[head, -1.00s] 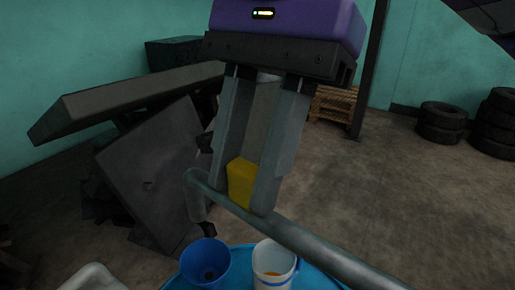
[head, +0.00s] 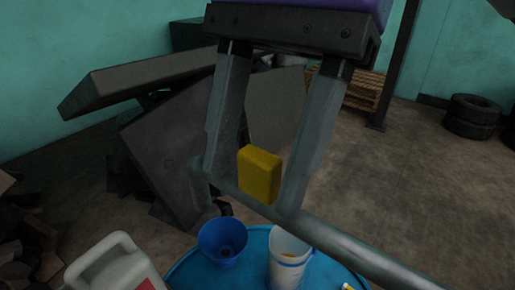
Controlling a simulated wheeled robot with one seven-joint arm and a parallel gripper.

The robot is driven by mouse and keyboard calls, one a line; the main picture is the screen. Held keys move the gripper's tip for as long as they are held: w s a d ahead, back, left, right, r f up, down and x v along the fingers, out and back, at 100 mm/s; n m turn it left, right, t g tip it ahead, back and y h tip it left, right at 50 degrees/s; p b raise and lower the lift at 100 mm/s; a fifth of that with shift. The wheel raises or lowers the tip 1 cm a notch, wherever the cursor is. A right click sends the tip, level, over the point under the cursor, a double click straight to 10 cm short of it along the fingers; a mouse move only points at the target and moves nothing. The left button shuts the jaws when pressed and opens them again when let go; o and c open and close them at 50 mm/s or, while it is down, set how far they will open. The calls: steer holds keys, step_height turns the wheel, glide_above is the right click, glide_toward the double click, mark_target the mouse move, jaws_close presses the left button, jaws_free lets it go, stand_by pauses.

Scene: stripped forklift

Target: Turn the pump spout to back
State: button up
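The pump spout (head: 335,245) is a grey pipe that runs from the lower right to an elbow at the left. Its short end (head: 199,192) bends down at the left, behind my gripper's left finger. A yellow block (head: 260,174) sits at the pipe between my fingers. My gripper (head: 250,190) points down with its two grey fingers apart on either side of the block. A gap shows between the block and the left finger; the right finger is close to it, and I cannot tell whether they touch.
A blue drum top (head: 255,242) lies below, with a blue funnel (head: 222,240) and a white cup (head: 288,255). A white jug (head: 115,265) stands at the lower left. Dark panels (head: 170,155) lean behind. Tires (head: 472,115) and open floor are at the right.

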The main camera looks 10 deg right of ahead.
steer(key=v, duration=0.7)
steer(key=shift+w+r+b, duration=0.15)
steer(key=shift+r+b, duration=0.2)
steer(key=shift+b, duration=0.1)
steer(key=shift+d, duration=0.15)
